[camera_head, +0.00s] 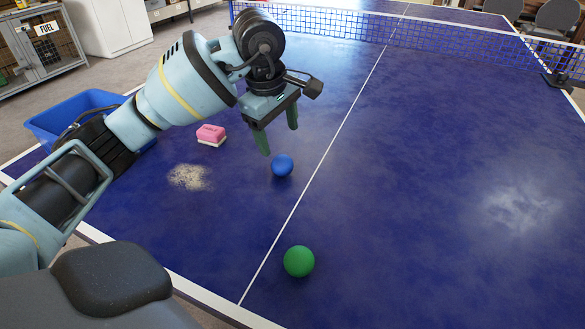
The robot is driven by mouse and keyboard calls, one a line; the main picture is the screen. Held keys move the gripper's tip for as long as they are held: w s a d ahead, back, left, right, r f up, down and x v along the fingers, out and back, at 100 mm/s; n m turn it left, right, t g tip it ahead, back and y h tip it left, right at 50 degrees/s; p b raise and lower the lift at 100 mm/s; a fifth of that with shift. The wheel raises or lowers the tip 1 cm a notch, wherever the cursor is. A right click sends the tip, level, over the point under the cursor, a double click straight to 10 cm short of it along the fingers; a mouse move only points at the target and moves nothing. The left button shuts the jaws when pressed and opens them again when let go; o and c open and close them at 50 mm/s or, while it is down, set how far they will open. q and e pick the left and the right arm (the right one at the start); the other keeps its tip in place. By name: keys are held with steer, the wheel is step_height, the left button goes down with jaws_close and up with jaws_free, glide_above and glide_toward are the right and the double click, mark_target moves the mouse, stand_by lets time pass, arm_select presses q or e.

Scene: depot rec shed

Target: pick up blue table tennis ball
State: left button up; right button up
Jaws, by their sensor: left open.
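A blue ball (282,165) rests on the blue table tennis table (400,200), just left of its white centre line. My left arm reaches in from the left. My left gripper (278,136) is open, its green fingers pointing down. The fingers are empty and appear above and just behind the blue ball in the picture; I cannot tell the exact height. The ball is in full view. My right gripper is not in view.
A green ball (299,262) lies nearer, right of the centre line. A pink and white block (211,134) and a sandy patch (188,177) are to the left. A blue bin (62,113) is beyond the table's left edge. A net (400,40) crosses behind. The right side is clear.

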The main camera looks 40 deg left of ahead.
mark_target(280, 157)
arm_select(q)
steer(key=shift+s, duration=0.1)
steer(key=shift+w+f, duration=0.2)
steer(key=shift+f, duration=1.15)
step_height(280, 157, down, 4)
steer(key=shift+a+f+b, duration=0.1)
steer(key=shift+b, duration=0.5)
steer(key=shift+w+f, duration=0.15)
steer(key=shift+f, duration=0.3)
steer(key=c, duration=1)
